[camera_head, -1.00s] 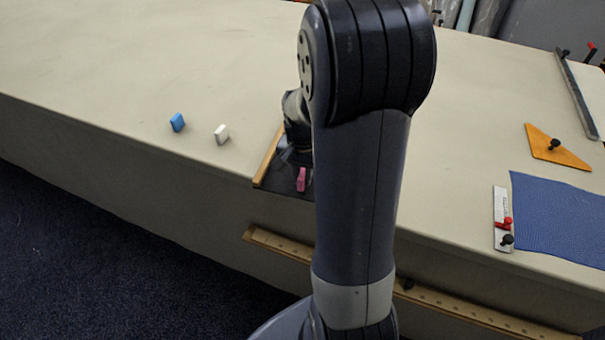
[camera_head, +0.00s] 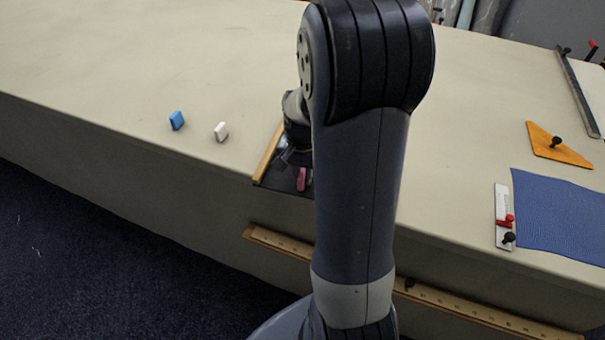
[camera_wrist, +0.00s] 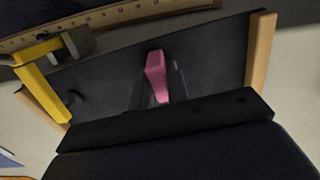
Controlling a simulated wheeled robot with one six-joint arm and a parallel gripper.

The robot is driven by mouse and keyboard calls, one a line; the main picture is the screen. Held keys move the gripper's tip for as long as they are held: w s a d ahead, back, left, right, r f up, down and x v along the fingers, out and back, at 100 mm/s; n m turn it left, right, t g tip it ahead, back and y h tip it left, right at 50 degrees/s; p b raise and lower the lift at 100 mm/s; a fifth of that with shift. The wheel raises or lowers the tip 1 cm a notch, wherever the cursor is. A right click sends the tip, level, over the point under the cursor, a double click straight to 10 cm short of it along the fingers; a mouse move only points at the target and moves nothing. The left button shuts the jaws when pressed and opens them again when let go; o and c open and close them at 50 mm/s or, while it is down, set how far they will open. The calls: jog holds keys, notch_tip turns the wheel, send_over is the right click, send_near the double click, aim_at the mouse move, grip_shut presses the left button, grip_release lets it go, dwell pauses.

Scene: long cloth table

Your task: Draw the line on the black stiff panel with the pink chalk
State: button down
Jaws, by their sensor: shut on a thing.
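The pink chalk (camera_head: 302,179) is held in my gripper (camera_head: 299,170), low over the black stiff panel (camera_head: 274,178) at the table's front edge. In the wrist view my gripper (camera_wrist: 160,92) is shut on the pink chalk (camera_wrist: 157,75), which stands out past the fingers over the black panel (camera_wrist: 210,50). The panel has pale wooden strips at its sides. I cannot tell whether the chalk touches the panel. No drawn line can be made out. My arm hides the panel's right part in the head view.
A wooden ruler (camera_head: 280,243) runs along the table's front. A yellow clamp (camera_wrist: 45,75) sits at the panel's edge. A blue mat (camera_head: 560,215) and an orange triangle (camera_head: 556,147) lie right.

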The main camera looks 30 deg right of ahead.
jog(key=shift+w+d, duration=0.1)
jog(key=shift+w+d+r, duration=0.1)
jog(key=shift+w+d, duration=0.5)
jog(key=shift+d, duration=0.05)
jog(key=shift+w+d, duration=0.7)
jog(key=shift+d, duration=0.05)
jog(key=shift+a, duration=0.1)
jog(key=shift+s+a, duration=1.4)
notch_tip(320, 180, up, 7)
jog(key=p, duration=0.6)
